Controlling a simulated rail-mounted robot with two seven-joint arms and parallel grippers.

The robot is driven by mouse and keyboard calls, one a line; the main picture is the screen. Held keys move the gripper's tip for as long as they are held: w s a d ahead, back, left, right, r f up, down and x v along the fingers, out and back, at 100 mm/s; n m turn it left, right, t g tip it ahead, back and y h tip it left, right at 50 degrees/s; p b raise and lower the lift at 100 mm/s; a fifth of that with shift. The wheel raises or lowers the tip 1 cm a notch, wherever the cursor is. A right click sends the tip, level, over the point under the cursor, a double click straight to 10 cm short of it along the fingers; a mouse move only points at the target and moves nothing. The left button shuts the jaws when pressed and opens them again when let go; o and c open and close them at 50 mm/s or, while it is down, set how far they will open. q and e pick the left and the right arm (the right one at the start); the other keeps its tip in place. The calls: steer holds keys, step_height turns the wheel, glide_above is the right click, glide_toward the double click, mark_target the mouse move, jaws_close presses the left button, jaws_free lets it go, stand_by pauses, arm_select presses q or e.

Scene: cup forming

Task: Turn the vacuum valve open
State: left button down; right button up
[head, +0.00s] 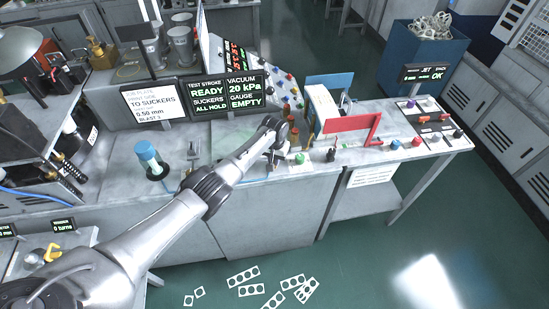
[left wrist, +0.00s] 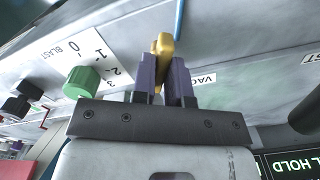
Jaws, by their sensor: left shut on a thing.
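The vacuum valve's yellow handle (left wrist: 163,45) stands between the two dark fingers of my left gripper (left wrist: 164,78) in the left wrist view. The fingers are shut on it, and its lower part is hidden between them. A blue hose (left wrist: 179,20) shows behind the handle. A partly covered label (left wrist: 203,80) beside it begins "VAC". In the head view my left gripper (head: 272,158) points down at the front of the bench, and the handle is hidden or too small to tell. My right gripper is not in view.
A green BLAST knob (left wrist: 82,82) with a numbered scale sits beside the gripper. A display (head: 228,92) reads vacuum 20 kPa, suckers all hold. A red bracket (head: 352,125) and coloured buttons stand to the right. A blue-capped cylinder (head: 150,158) stands to the left.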

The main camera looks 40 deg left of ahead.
arm_select(q)
steer(key=m, duration=0.2)
steer(key=shift+m, duration=0.4)
steer(key=m, duration=0.3)
steer(key=shift+m, duration=0.3)
steer(key=m, duration=0.5)
steer(key=shift+m, duration=0.4)
steer(key=c, duration=1.1)
jaws_free()
steer(key=shift+c, duration=0.2)
steer(key=shift+r, duration=0.1)
